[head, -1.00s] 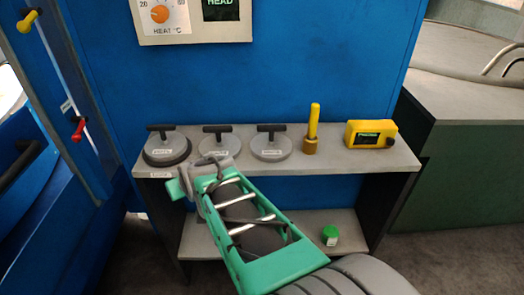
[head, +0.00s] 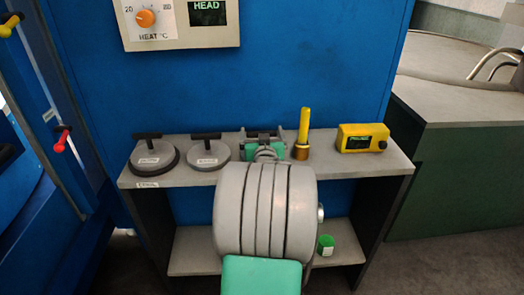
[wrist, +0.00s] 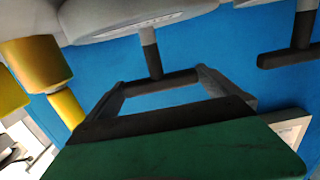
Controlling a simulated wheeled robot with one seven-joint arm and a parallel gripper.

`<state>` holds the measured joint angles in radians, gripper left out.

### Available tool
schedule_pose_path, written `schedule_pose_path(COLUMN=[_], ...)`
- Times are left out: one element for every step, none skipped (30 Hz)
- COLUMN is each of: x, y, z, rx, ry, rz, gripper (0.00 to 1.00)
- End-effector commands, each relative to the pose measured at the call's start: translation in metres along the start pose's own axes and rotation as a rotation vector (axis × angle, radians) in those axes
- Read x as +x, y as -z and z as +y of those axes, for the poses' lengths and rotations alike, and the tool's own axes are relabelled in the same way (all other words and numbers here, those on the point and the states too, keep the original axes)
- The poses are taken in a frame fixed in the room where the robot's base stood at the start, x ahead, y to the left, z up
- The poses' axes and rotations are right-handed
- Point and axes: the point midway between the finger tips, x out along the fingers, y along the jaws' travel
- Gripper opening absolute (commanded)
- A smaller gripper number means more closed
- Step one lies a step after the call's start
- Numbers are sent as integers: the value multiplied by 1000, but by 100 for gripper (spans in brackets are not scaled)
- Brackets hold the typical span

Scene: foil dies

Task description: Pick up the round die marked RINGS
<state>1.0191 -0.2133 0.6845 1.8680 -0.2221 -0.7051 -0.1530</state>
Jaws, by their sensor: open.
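Three round grey dies with black T-handles stand in a row on the shelf; their labels are too small to read. The left die (head: 155,156) sits on a dark round base, and the middle die (head: 208,155) is clear of my arm. The right die is mostly hidden behind my gripper (head: 263,137) in the head view. In the wrist view this die (wrist: 140,14) shows at the top, its T-handle (wrist: 152,56) pointing down. My gripper (wrist: 160,82) is open, its fingers near the two ends of the handle's bar. Whether they touch it, I cannot tell.
A yellow rod with a brass base (head: 303,130) stands close right of my gripper. A yellow boxed device (head: 362,137) is further right on the grey shelf (head: 340,168). A green-lidded jar (head: 326,245) is on the lower shelf. A blue wall (head: 290,75) rises behind.

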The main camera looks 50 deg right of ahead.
Motion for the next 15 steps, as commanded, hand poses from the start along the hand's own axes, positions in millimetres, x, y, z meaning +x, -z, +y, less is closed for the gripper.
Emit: schedule_pose_path(x=[0, 0, 0, 0, 0, 0, 0, 0, 0, 0, 0, 0, 0, 0, 0], y=[0, 0, 0, 0, 0, 0, 0, 0, 0, 0, 0, 0, 0, 0, 0], z=[0, 0, 0, 0, 0, 0, 0, 0, 0, 0, 0, 0, 0, 0, 0], rx=[0, 0, 0, 0, 0, -1, -1, -1, -1, -1, -1, -1, -1, -1, -1], ry=[0, 0, 0, 0, 0, 0, 0, 0, 0, 0, 0, 0, 0, 0, 0], rz=[1, 1, 1, 1, 1, 1, 1, 1, 1, 1, 1, 1, 1, 1, 1], gripper=[100, 100, 100, 100, 99, 96, 93, 91, 88, 85, 83, 80, 77, 75, 71])
